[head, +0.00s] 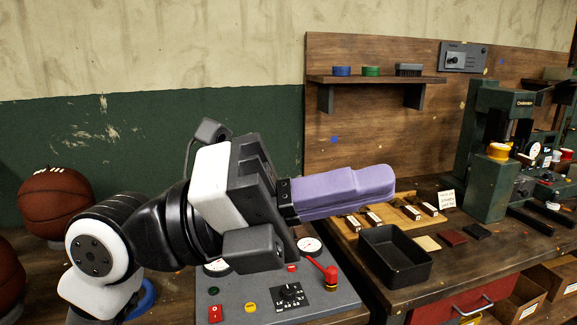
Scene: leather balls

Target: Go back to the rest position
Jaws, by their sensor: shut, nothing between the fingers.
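My gripper (386,184) is at the middle of the head view, reaching to the right with its long purple fingers. The fingers are together and nothing shows between them. It is in the air, in front of the wooden back panel and above the workbench (480,258). The fingers hide part of the bench's back edge and of the panel. The arm hides part of the grey control panel (250,300) below it.
A black open tray (395,262) and a wooden board (355,222) with small tools lie below the fingertips. A green machine (487,160) stands at right. A wall shelf (375,79) hangs above. Leather balls (57,200) sit at left. The control panel has a red lever (325,270).

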